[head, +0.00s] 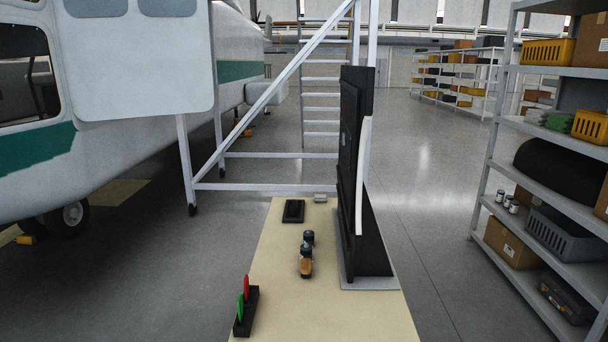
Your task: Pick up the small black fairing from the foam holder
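A pale table (275,240) stands in front of me. A black slotted block (246,322) at its near left edge holds a green upright piece (239,307) and a red upright piece (246,287). It may be the foam holder. A flat black rectangular piece (293,211) lies at the table's far left; I cannot tell whether it is a tray, a holder or the fairing. A tall black panel (349,150) stands upright on a grey base (372,284) at the table's right. I cannot pick out the small black fairing for sure. Neither gripper is in view.
Two small dark-capped bottles (305,262) stand mid-table; one is amber. A small pale item (320,198) lies at the far edge. Floor between table and rack is clear.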

